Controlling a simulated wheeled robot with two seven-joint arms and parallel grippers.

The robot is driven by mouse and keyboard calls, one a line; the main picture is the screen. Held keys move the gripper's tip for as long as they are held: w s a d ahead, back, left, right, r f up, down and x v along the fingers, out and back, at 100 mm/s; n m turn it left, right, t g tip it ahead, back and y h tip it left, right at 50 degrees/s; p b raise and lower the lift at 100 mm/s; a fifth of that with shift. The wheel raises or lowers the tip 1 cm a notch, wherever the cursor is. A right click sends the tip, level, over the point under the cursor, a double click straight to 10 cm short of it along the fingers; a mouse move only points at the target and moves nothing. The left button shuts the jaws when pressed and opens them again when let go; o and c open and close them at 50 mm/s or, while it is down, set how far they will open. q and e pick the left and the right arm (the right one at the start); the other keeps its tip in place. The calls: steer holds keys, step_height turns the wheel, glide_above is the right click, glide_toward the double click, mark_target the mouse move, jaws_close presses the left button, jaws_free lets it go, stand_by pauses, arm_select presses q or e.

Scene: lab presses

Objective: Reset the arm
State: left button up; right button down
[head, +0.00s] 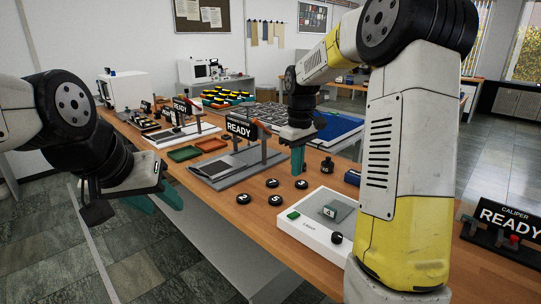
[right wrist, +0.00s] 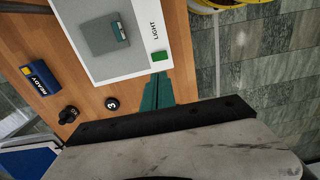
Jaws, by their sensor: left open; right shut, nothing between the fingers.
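My right gripper (head: 298,160) points down above the wooden table (head: 300,229), behind the black pucks (head: 272,183) and near the READY station. Its teal fingers are together with nothing between them. In the right wrist view the shut fingers (right wrist: 157,93) show beside the white LIGHT panel (right wrist: 138,45). My left gripper (head: 152,200) hangs off the table's left side over the floor, with its teal fingers apart and empty. My right arm fills much of the right half of the head view and hides part of the table.
A white panel with a grey plate (head: 338,212) lies at the front. A READY press station (head: 240,128) stands mid-table, with green (head: 184,153) and orange (head: 211,144) trays behind. Floor at left is clear.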

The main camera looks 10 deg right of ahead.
steer(key=s+a+r+m+t+y, duration=0.1)
steer(key=s+r+m+t, duration=0.2)
steer(key=s, duration=0.9)
steer(key=s+a+r+m+t+y, duration=0.1)
steer(key=s+r+m+t, duration=0.2)
steer(key=s, duration=0.9)
steer(key=shift+a+r+m, duration=0.3)
steer(key=shift+r+m, duration=0.1)
steer(key=shift+r, duration=0.3)
